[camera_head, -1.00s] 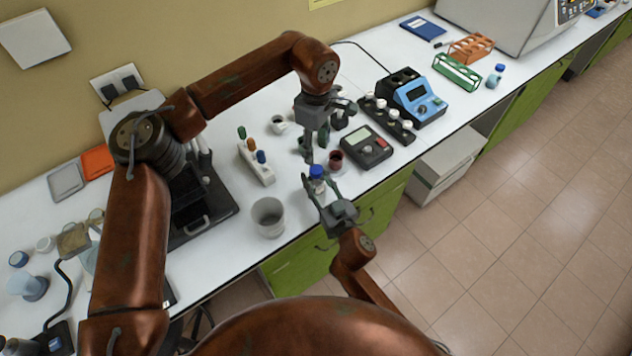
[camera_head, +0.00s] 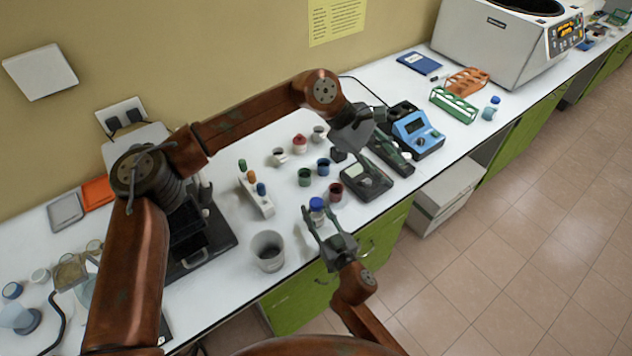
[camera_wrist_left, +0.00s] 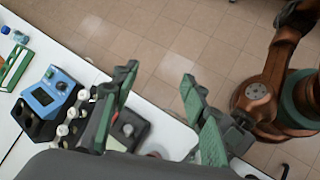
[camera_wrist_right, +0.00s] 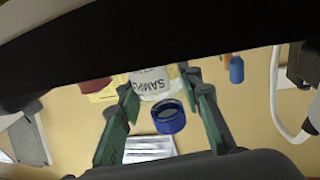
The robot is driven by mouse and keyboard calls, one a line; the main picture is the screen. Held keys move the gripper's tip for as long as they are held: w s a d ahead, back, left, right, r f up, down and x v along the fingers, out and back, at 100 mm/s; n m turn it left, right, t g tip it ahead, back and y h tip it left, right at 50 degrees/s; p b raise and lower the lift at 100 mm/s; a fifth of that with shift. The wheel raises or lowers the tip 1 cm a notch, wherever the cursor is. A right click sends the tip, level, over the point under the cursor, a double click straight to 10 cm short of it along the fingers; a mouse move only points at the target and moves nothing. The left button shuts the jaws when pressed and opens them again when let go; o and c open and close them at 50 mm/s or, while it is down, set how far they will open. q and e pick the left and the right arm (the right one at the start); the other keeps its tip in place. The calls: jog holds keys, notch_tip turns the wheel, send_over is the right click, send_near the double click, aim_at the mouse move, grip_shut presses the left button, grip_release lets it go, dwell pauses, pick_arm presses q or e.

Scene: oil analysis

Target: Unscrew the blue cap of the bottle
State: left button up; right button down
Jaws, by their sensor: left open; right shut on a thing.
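The small white bottle (camera_head: 318,214) with its blue cap (camera_head: 317,203) is held by my right gripper (camera_head: 322,218) near the bench's front edge. In the right wrist view the bottle (camera_wrist_right: 150,83), with a label reading SAMPLE, stands between the fingers, and the blue cap (camera_wrist_right: 169,118) shows at its end. I cannot tell whether the cap is loose. My left gripper (camera_head: 350,130) is above the bench, up and right of the bottle, and apart from it. In the left wrist view its fingers (camera_wrist_left: 160,75) are spread and empty.
A grey beaker (camera_head: 268,262) stands left of the bottle. A grey meter (camera_head: 367,181) and a blue instrument (camera_head: 416,129) are to the right. A white rack (camera_head: 262,203) is left.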

pick_arm(q)
jog(key=w+d+r+n+t+h, duration=0.1)
jog(key=w+d+r+h, duration=0.15)
jog(key=r, duration=0.45)
jog(key=w+d+r+n+t+h, duration=0.1)
jog(key=d+r+n+h, duration=0.2)
jog(key=r, duration=0.4)
jog(key=w+d+r+t+h, duration=0.1)
jog(key=w+d+r+h, duration=0.1)
jog(key=r+h, duration=0.35)
jog(key=w+a+r+n+t+y, duration=0.2)
jog(key=w+a+n+t+y, duration=0.1)
jog(key=w+n+t, duration=0.4)
jog(key=w+a+r+n+t+y, duration=0.1)
jog(key=w+a+n+t+y, duration=0.3)
jog(key=w, duration=0.4)
jog(key=w+a+f+n+g+y, duration=0.1)
jog(key=w+a+f+n+y, duration=0.15)
jog(key=f, duration=0.25)
jog(key=w+a+f+n+y, duration=0.1)
jog(key=a+f+n+y, duration=0.15)
jog(key=f, duration=0.25)
jog(key=g+y, duration=0.7)
jog(key=g, duration=0.5)
send_over(316, 201)
notch_tip(316, 201, down, 22)
jog(key=shift+w+d+f, duration=0.1)
jog(key=shift+f, duration=0.25)
notch_tip(316, 201, down, 8)
jog(key=shift+r, duration=0.25)
